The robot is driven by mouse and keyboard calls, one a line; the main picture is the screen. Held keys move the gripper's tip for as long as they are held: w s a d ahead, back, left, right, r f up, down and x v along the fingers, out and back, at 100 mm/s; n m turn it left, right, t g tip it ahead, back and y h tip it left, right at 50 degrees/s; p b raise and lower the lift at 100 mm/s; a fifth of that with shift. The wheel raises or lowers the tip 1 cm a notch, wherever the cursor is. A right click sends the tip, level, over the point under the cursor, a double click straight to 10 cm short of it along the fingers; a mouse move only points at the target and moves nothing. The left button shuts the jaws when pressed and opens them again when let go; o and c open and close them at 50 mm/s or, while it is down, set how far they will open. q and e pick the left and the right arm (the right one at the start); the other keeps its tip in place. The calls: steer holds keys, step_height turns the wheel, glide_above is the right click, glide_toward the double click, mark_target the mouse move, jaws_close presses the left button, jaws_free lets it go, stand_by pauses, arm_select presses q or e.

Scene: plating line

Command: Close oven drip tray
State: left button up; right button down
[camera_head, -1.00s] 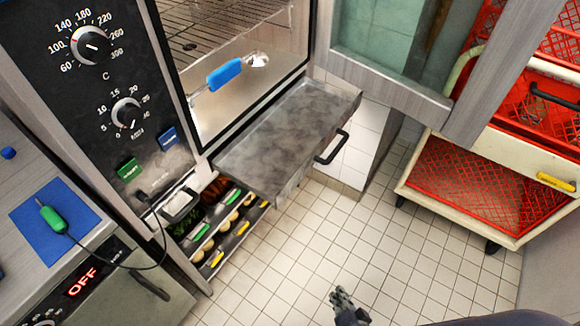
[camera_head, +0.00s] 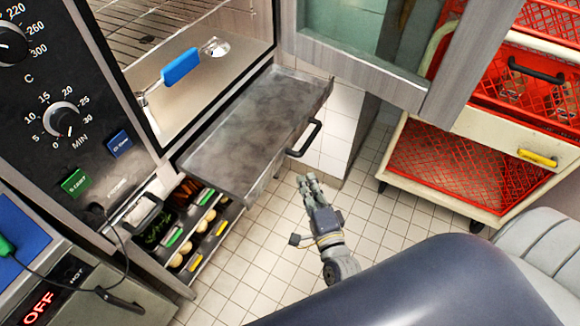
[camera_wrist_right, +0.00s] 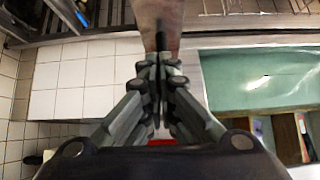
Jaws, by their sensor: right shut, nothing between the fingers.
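The oven drip tray (camera_head: 258,128) is a grey metal tray pulled out from below the oven chamber. A black handle (camera_head: 304,139) is on its right end. My right gripper (camera_head: 308,181) is shut and empty, just below the handle in the head view and apart from it. In the right wrist view, its fingers (camera_wrist_right: 157,75) are together, and a brownish metal surface shows beyond their tips. My left gripper is not in view.
The oven door (camera_head: 455,75) stands open at the upper right. A cart with red crates (camera_head: 450,175) is on the right. Below the tray is an open drawer of food containers (camera_head: 190,232). A counter with a blue mat (camera_head: 22,235) is at left. Tiled floor lies clear between.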

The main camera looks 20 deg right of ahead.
steer(key=w, duration=0.2)
steer(key=w+a, duration=0.1)
steer(key=w, duration=0.1)
steer(key=w+a+p, duration=0.1)
steer(key=w, duration=0.1)
stand_by(0.3)
